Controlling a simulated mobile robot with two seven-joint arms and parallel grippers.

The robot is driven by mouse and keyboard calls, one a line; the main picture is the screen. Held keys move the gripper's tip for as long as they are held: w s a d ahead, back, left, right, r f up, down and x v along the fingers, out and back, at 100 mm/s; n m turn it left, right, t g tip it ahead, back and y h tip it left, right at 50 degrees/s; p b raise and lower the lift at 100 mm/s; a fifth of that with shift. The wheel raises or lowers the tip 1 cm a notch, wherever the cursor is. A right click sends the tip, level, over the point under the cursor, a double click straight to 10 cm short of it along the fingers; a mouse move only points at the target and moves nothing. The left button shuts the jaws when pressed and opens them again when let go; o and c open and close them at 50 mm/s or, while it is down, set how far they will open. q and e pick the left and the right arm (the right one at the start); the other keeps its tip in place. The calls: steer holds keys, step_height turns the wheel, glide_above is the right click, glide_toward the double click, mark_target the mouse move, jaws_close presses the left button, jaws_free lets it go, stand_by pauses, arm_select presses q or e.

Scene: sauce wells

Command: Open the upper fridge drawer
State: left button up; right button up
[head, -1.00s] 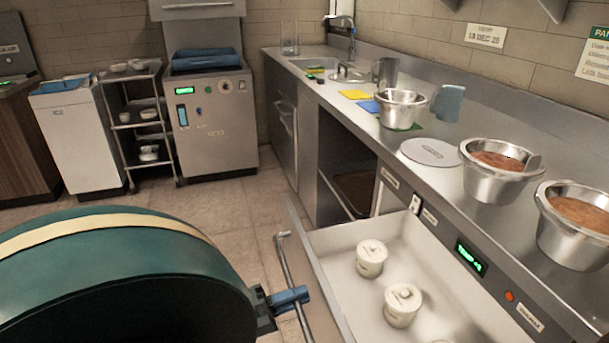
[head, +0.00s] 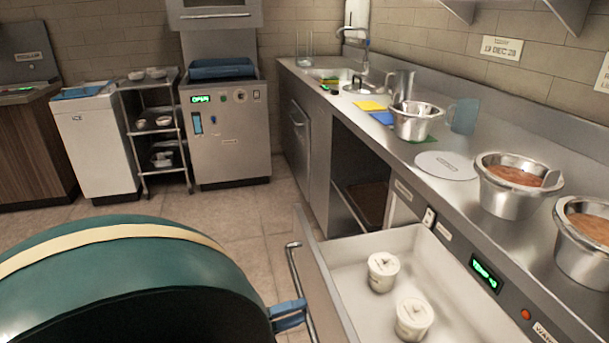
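The upper fridge drawer (head: 345,262) stands pulled out from under the counter, its white inside showing two lidded white tubs, one nearer (head: 414,318) and one farther (head: 383,271). Its bar handle (head: 297,270) runs along the front. My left gripper (head: 303,311) has blue fingers that look spread, with their tips at the handle. Whether they touch it is hard to tell. My green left arm hides the floor at lower left. My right gripper is not in view.
On the counter stand steel pots of red sauce (head: 512,184), an empty-looking steel pot (head: 414,121), a round lid (head: 446,166) and a blue jug (head: 465,116). An open cabinet bay (head: 362,190) lies beyond the drawer. The tiled floor (head: 235,220) left of the drawer is clear.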

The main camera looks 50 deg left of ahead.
arm_select(q)
steer(key=v, duration=1.1)
steer(key=shift+b, duration=0.45)
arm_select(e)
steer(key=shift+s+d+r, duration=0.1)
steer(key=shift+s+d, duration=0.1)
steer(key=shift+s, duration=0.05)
